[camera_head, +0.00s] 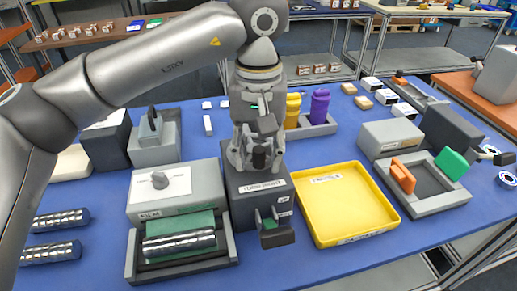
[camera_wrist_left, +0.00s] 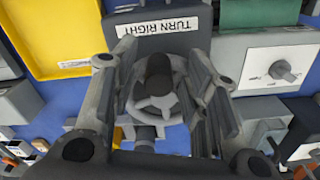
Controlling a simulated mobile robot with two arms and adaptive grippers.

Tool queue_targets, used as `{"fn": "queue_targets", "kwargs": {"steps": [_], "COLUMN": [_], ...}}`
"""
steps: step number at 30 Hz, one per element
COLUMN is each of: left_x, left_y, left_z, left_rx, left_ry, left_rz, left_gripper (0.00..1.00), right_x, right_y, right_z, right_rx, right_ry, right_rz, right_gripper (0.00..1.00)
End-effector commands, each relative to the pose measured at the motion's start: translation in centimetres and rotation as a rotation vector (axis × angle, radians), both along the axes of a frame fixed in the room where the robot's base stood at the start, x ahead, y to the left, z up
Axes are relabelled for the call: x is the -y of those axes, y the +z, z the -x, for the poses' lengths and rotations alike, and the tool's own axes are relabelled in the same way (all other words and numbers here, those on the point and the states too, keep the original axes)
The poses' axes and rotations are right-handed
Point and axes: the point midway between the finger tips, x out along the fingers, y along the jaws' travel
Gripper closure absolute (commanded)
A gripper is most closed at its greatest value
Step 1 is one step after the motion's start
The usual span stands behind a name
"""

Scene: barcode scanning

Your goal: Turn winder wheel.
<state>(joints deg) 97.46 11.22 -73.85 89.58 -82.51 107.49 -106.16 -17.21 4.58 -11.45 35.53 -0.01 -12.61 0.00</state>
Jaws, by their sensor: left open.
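The winder is a dark grey box (camera_head: 240,205) with a white "TURN RIGHT" label (camera_wrist_left: 164,25), in the middle of the blue table. Its spoked grey winder wheel (camera_wrist_left: 160,104) with a dark upright knob (camera_wrist_left: 159,72) shows in the left wrist view. My left gripper (camera_head: 257,156) points down over the box from above. Its fingers are open, one on each side of the knob, in the left wrist view (camera_wrist_left: 162,88). I cannot tell whether a finger touches the wheel. In the head view the gripper mostly hides the wheel. My right gripper is not in view.
A yellow tray (camera_head: 335,200) stands right of the winder. A grey device with a knob (camera_head: 160,180) and a metal roller (camera_head: 180,243) stand left. Purple (camera_head: 319,107) and yellow (camera_head: 292,110) bottles stand behind. The front right of the blue table (camera_head: 300,264) is clear.

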Motion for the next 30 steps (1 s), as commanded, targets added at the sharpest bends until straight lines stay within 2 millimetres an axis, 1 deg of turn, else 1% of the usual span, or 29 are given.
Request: {"fn": "queue_targets", "kwargs": {"steps": [4, 8, 18, 21, 25, 30], "left_x": [0.0, 0.0, 0.1, 0.0, 0.0, 0.0], "left_y": [0.3, 1.7, 9.1, 10.5, 11.6, 12.0], "left_z": [0.0, 0.0, 0.0, -0.1, 0.0, 0.0], "left_rx": [0.000, 0.001, 0.003, 0.002, 0.001, -0.001], "left_ry": [0.000, 0.000, 0.001, 0.003, 0.001, 0.000], "left_rz": [0.000, 0.000, 0.000, -0.001, 0.000, 0.000], "left_gripper": [0.58, 0.58, 0.58, 0.58, 0.58, 0.58], "right_x": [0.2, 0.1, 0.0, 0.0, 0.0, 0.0], "right_y": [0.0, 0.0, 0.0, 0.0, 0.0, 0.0], "right_z": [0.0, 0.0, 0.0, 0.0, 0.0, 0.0], "right_rx": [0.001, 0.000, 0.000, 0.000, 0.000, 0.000], "right_ry": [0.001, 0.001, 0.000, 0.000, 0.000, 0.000], "right_rz": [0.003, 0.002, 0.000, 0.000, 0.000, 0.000], "right_gripper": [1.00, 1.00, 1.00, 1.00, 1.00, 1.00]}}
